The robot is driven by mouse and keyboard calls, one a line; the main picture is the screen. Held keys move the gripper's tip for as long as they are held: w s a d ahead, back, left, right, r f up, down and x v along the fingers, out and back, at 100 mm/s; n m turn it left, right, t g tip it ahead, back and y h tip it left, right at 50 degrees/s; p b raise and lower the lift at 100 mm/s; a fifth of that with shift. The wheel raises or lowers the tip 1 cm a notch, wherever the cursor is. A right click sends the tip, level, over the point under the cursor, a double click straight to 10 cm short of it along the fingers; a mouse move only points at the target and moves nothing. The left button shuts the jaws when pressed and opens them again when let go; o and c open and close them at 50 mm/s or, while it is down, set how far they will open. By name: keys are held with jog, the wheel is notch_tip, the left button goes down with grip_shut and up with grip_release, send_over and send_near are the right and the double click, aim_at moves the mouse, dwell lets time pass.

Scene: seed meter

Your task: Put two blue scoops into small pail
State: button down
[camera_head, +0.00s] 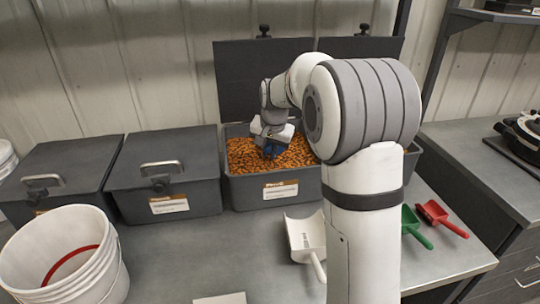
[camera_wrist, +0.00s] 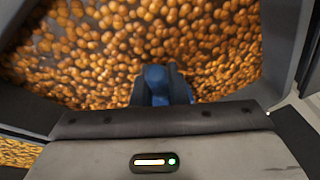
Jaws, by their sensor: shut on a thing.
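My gripper (camera_head: 271,143) points down into an open grey bin (camera_head: 247,193) of orange-brown pellets (camera_head: 297,155). It is shut on a blue scoop (camera_head: 273,151), low at the pellets. In the wrist view the blue scoop (camera_wrist: 156,80) shows between the dark jaws, with pellets (camera_wrist: 100,60) around and beyond it. The scoop's bowl is mostly hidden, so I cannot tell how full it is. A white pail (camera_head: 112,268) with a red line inside stands at the front left; no pellets are visible in it.
Two lidded grey bins (camera_head: 165,168) (camera_head: 62,170) stand left of the open bin. A white scoop (camera_head: 306,236), a green scoop (camera_head: 412,224) and a red scoop (camera_head: 436,212) lie on the bench (camera_head: 170,255). Another white container (camera_head: 5,160) is cut off at the left edge.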

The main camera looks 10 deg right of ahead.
jog(key=shift+s+a+f+t+b, duration=0.1)
jog(key=shift+s+f+t+b, duration=0.35)
jog(key=shift+b, duration=1)
jog(key=shift+w+r, duration=0.1)
notch_tip(320, 180, up, 3)
jog(key=shift+f+p, duration=0.1)
jog(key=shift+p, duration=1.05)
jog(key=shift+t+h, duration=0.35)
jog(key=shift+h, duration=0.05)
jog(key=shift+s+a+r+p, duration=0.15)
jog(key=shift+r+p, duration=0.2)
jog(key=shift+r, duration=0.6)
jog(key=shift+s+r+p, duration=0.2)
jog(key=shift+r+p, duration=0.1)
jog(key=shift+r, duration=0.7)
jog(key=shift+s+a+r+p, duration=0.15)
jog(key=shift+r+p, duration=0.2)
jog(key=shift+r, duration=0.6)
jog(key=shift+s+a+r+t+b, duration=0.2)
jog(key=shift+s+r+t+b, duration=0.2)
jog(key=shift+s+r+b, duration=0.45)
jog(key=shift+s+a+r+t+h+b, duration=0.15)
jog(key=shift+r+t+b, duration=0.1)
jog(key=shift+r+b, duration=0.25)
jog(key=shift+s+a+r+t+h+b, duration=0.15)
jog(key=shift+r+t+b, duration=0.1)
jog(key=shift+r+b, duration=0.2)
jog(key=shift+d, duration=0.1)
